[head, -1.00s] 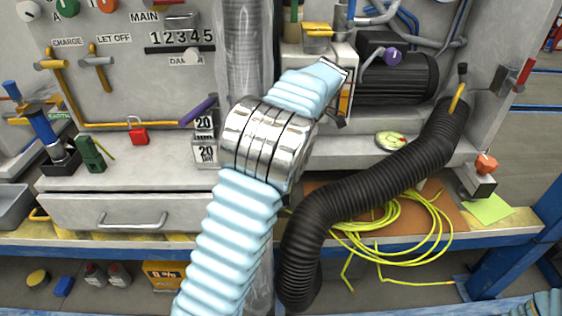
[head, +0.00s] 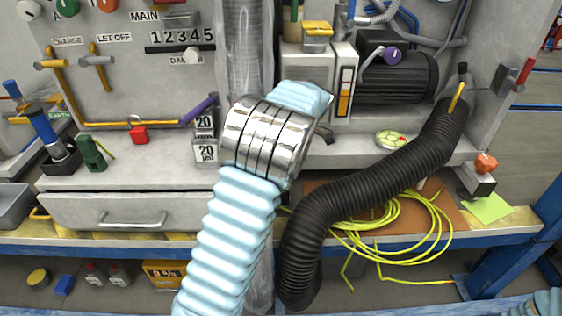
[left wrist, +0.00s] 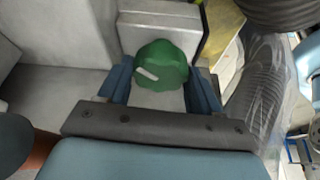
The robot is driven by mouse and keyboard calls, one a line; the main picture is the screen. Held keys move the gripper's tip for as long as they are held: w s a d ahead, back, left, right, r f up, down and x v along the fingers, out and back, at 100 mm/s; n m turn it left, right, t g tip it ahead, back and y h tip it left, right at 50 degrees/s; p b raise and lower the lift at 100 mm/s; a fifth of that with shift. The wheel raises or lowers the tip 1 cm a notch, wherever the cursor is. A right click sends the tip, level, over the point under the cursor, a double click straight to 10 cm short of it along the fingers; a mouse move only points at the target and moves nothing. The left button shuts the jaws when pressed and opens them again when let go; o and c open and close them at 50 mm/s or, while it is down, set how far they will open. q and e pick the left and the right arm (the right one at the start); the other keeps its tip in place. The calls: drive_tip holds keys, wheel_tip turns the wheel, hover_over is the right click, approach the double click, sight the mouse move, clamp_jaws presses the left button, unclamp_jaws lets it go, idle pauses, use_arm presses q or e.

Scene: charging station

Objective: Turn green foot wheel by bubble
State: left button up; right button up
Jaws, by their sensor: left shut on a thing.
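The green foot wheel (left wrist: 160,66), a lobed knob with a white mark, sits on a grey block in the left wrist view. My left gripper (left wrist: 160,82) has its blue fingers on either side of the wheel and is shut on it. In the head view my left arm's silver joint and light blue sleeve hide the gripper and wheel. My right gripper is out of view.
An orange knob (head: 486,163) sits on a grey block at the bench's right end. A black corrugated hose (head: 350,205) crosses the front, above a coiled yellow cable (head: 440,225). A drawer (head: 120,212) is at front left.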

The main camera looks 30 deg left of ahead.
use_arm(q)
drive_tip(key=shift+m, duration=0.4)
drive_tip(key=m+t+b, duration=0.1)
drive_tip(key=m, duration=0.1)
drive_tip(key=m+t+b, duration=0.1)
drive_tip(key=m, duration=0.2)
drive_tip(key=shift+s+f+m+t+b, duration=0.1)
drive_tip(key=shift+s+m+t+b, duration=0.1)
drive_tip(key=shift+m+t+b, duration=0.1)
drive_tip(key=m+t+b, duration=0.1)
drive_tip(key=m, duration=0.3)
drive_tip(key=shift+s, duration=0.1)
drive_tip(key=shift+m+t+h+b, duration=0.3)
drive_tip(key=shift+m+t+b, duration=0.25)
drive_tip(key=shift+m, duration=0.35)
drive_tip(key=shift+m, duration=0.3)
drive_tip(key=o, duration=0.8)
drive_tip(key=shift+c, duration=0.2)
drive_tip(key=shift+s+r, duration=0.1)
drive_tip(key=shift+r, duration=0.1)
